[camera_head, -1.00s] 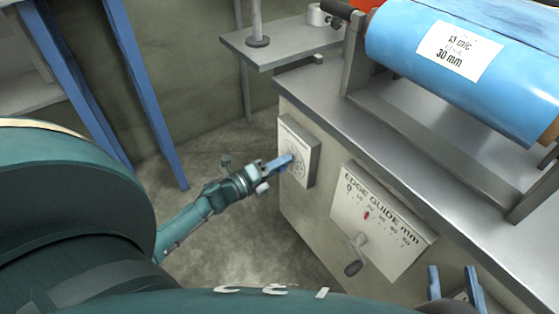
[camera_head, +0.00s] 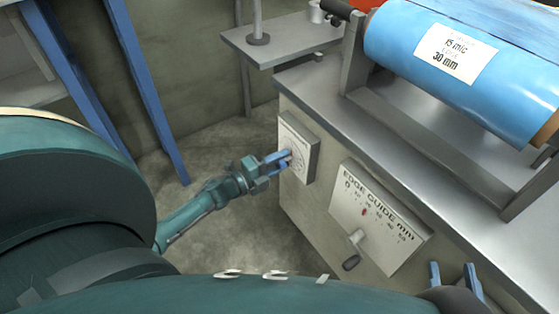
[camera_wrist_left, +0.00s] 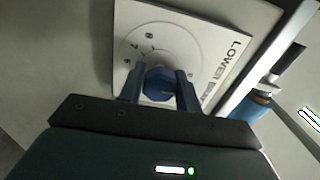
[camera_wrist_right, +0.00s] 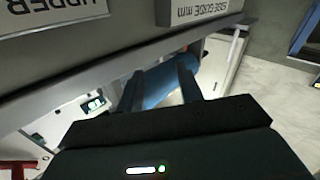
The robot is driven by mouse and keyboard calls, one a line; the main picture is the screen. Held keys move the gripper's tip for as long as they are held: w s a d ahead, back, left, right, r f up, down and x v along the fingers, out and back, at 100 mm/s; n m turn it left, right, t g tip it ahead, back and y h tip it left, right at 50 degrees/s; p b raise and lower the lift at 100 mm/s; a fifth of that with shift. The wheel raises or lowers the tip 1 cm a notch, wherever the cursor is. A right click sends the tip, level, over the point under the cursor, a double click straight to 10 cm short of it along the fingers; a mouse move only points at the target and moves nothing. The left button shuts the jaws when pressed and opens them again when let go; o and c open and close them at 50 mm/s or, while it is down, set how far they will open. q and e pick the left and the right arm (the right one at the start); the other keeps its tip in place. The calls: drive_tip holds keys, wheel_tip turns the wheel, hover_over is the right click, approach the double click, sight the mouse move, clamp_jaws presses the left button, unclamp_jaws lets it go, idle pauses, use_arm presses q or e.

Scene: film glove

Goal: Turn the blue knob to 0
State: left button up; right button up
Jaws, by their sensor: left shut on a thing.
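The blue knob (camera_wrist_left: 159,84) sits on a white dial plate (camera_wrist_left: 190,22) with printed numbers, on the side of the machine. The same dial plate (camera_head: 308,140) shows in the head view, facing left. My left gripper (camera_head: 284,159) reaches it from the left, its blue fingers at the dial. In the left wrist view, the left gripper (camera_wrist_left: 159,88) has one finger on each side of the knob and is shut on it. Which number the knob points to is hard to tell. My right gripper (camera_head: 455,272) is at the lower right of the head view, its fingers apart.
A blue film roll (camera_head: 470,60) lies on top of the machine. Blue posts (camera_head: 145,90) stand at the left. A small metal shelf (camera_head: 285,42) juts out above the dial.

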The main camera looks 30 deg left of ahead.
use_arm(q)
drive_tip(key=o, duration=1)
drive_tip(key=shift+c, duration=0.2)
use_arm(e)
drive_tip(key=shift+f, duration=0.25)
use_arm(q)
drive_tip(key=p+v, duration=0.2)
drive_tip(key=v, duration=1.1)
use_arm(e)
drive_tip(key=shift+s+d+m+g+h, duration=0.1)
drive_tip(key=shift+d+m+g+h, duration=0.25)
drive_tip(key=shift+m+g+h, duration=0.25)
use_arm(q)
drive_tip(key=shift+s, duration=0.1)
